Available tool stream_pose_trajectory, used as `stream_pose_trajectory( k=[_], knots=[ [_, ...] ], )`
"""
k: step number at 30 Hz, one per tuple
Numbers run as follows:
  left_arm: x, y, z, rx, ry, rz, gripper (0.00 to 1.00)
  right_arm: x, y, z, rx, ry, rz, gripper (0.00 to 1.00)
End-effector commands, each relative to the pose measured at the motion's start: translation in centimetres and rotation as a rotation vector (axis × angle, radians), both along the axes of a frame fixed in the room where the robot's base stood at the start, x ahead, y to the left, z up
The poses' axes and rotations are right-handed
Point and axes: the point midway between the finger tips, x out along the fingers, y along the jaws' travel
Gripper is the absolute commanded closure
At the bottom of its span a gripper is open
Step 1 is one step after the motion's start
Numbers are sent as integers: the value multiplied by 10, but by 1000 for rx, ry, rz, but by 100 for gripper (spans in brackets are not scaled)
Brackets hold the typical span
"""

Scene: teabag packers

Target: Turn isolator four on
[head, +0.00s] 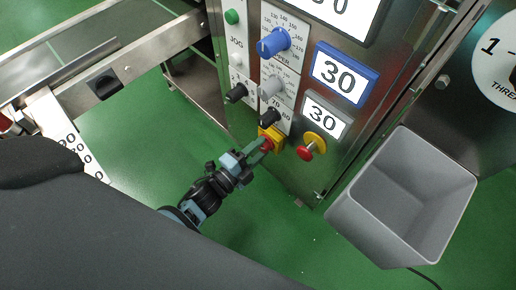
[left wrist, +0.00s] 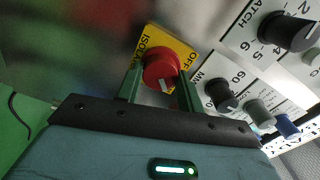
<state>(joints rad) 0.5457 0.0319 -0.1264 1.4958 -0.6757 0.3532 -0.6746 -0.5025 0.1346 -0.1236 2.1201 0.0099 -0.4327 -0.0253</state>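The isolator is a red rotary knob (left wrist: 161,72) on a yellow plate (left wrist: 178,45) lettered ISOLATOR and OFF. A short white mark shows on the lower part of the knob's face. The yellow plate also shows low on the machine panel in the head view (head: 275,134). My left gripper (head: 265,147) is at the isolator, with one green finger on each side of the red knob. The fingertips are very close to the knob's sides, but I cannot tell whether they press on it. The isolator's number is not readable. My right gripper is not in view.
Above the isolator are black knobs (head: 269,118), a blue knob (head: 273,43) and a green button (head: 232,17). A red mushroom button (head: 305,153) on yellow sits just right. A grey bin (head: 356,210) stands at the right. A conveyor (head: 128,68) runs upper left.

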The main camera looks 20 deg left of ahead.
Motion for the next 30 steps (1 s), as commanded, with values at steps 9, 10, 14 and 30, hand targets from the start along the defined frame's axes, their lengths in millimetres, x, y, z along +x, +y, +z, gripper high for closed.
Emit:
stream_pose_trajectory(
  k=[9,10,14,30],
  knots=[
    [0,0,0,0,1,0,41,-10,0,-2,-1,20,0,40],
    [0,0,0,0,1,0,41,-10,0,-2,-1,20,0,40],
    [-2,1,0,-1,1,0,41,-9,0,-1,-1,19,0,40],
    [-67,25,0,-1,1,1,41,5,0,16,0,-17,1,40]
  ],
)
